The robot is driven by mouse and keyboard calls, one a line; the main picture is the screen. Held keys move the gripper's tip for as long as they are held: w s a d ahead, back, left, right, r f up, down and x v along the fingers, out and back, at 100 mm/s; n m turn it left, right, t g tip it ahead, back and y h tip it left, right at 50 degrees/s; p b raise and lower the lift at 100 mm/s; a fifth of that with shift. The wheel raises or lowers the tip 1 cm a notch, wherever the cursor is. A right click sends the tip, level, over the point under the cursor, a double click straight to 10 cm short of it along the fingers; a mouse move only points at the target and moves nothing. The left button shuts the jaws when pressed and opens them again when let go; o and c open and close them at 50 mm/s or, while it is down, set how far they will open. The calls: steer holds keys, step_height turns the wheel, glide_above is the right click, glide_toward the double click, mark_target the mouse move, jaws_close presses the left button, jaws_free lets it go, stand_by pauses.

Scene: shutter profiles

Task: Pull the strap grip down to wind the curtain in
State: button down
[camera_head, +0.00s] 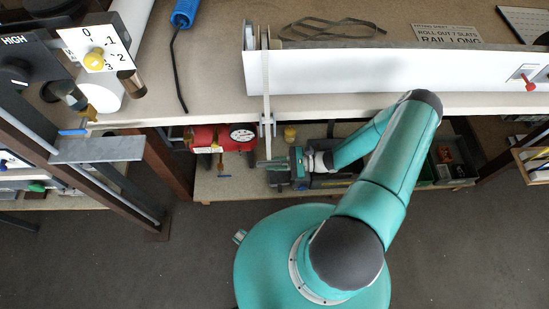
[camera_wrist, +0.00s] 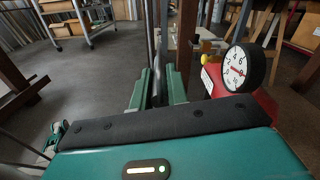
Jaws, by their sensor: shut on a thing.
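A pale strap (camera_head: 265,85) runs from the left end of a long white curtain housing (camera_head: 350,72) over the bench's front edge, through a small pale bracket (camera_head: 267,126), and down. My gripper (camera_head: 268,163) is below the bench edge, under the bracket, with its fingers pointing left. In the wrist view my gripper (camera_wrist: 160,88) has its two green fingers close together on a narrow dark piece between them, which I take for the strap grip. The fingers hide most of the grip.
A red tank with a gauge (camera_head: 235,137) stands on the lower shelf just left of my gripper; its gauge (camera_wrist: 236,68) is close on the right in the wrist view. A dial panel (camera_head: 98,58) and a blue-handled tool (camera_head: 184,14) are at upper left. The floor in front is clear.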

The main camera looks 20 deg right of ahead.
steer(key=shift+f, duration=0.1)
steer(key=c, duration=1.4)
jaws_free()
steer(key=shift+o, duration=0.2)
steer(key=v, duration=1.4)
